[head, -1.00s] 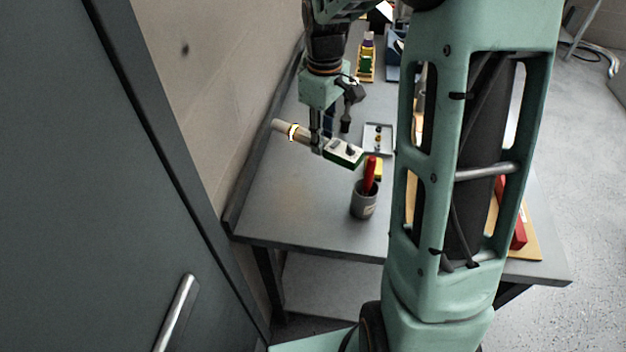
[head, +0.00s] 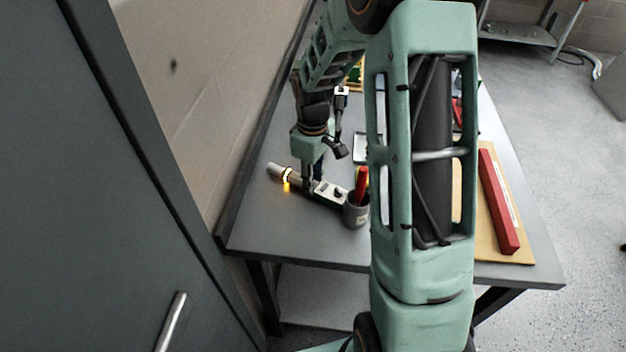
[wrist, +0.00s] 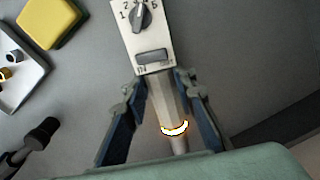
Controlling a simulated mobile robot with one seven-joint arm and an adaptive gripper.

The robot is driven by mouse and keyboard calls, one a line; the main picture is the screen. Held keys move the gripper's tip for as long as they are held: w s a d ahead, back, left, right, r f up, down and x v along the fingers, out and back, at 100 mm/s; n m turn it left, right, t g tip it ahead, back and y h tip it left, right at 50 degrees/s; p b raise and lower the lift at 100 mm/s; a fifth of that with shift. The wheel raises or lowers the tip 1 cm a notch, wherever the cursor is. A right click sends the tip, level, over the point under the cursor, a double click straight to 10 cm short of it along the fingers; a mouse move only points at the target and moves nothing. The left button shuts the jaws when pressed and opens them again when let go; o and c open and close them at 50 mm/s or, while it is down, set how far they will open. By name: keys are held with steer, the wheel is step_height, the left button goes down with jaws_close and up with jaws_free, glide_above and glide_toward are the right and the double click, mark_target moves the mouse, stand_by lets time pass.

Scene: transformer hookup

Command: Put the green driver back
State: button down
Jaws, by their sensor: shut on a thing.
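My gripper (head: 308,186) is low over the left part of the bench. It is shut on a handheld tool. The tool has a beige handle (wrist: 168,95) with a glowing ring (wrist: 174,129) and a pale box (wrist: 150,35) with a dial and green sides. In the wrist view, the fingers stand either side of the handle. I cannot tell whether the tool touches the bench. A grey cup (head: 355,212) with a red-handled item (head: 362,182) in it stands by the box end. I cannot make out a green driver for certain.
The grey bench (head: 290,232) is clear at its front left, beside the wall. A yellow block (wrist: 48,22) and a tray with small knobs (wrist: 28,62) lie near the tool. A red bar (head: 497,205) lies on a tan board at right.

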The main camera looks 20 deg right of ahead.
steer(key=shift+f, duration=0.15)
steer(key=c, duration=1.6)
jaws_free()
step_height(320, 180, up, 12)
steer(key=shift+r, duration=0.25)
